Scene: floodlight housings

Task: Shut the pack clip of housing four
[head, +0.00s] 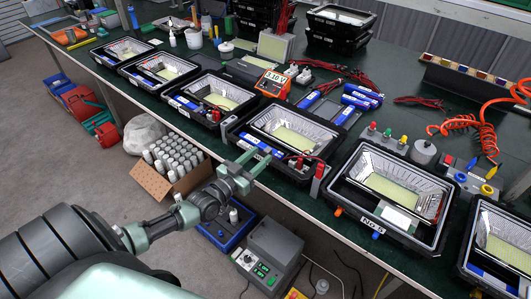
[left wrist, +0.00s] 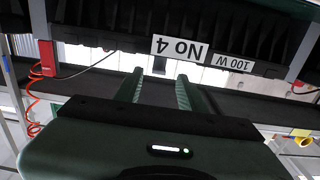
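Housing four (head: 252,141) is a black, open-fronted floodlight housing with a silvery reflector and yellow panel. Its upside-down "No 4" label (left wrist: 180,49) shows in the left wrist view. A blue pack (head: 262,147) lies along its near side, with red leads at its right end. Grey latch-like pieces (head: 319,179) stand at its near corners; I cannot tell which is the pack clip or whether it is shut. My left gripper (head: 257,161) is in front of the near wall; the left wrist view shows its fingers (left wrist: 157,88) apart and empty. My right gripper is out of view.
Housing five (head: 434,248) stands to the right, and other housings (head: 222,91) stand to the left. Loose blue packs (head: 363,95) and an orange meter (head: 272,84) lie behind. A box of white bottles (head: 172,157) is below the bench's front edge.

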